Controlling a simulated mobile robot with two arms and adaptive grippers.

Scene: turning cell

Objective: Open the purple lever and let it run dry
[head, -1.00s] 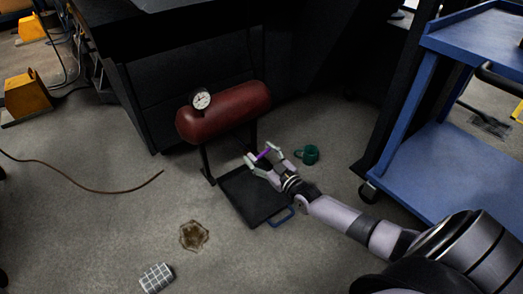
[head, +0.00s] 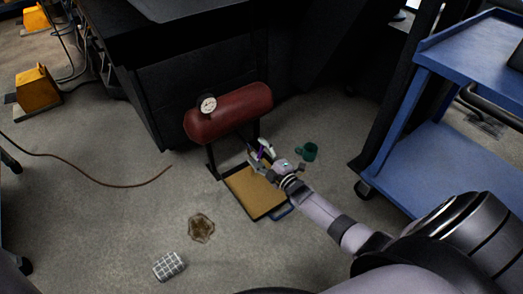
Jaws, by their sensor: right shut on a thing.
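The purple lever (head: 261,153) sits below the right part of a dark red tank (head: 229,112) on black legs. My right gripper (head: 259,154) is shut on the lever, which now stands steeper in the picture; the gripper hides part of it. A round white gauge (head: 208,105) sits on top of the tank. My left gripper is not in view.
A green mug (head: 309,151) stands on the floor right of my gripper. A brown stain (head: 201,228) and a checked cloth-like block (head: 169,266) lie in front. A blue cart (head: 425,170) stands at right, a brown hose (head: 95,187) at left.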

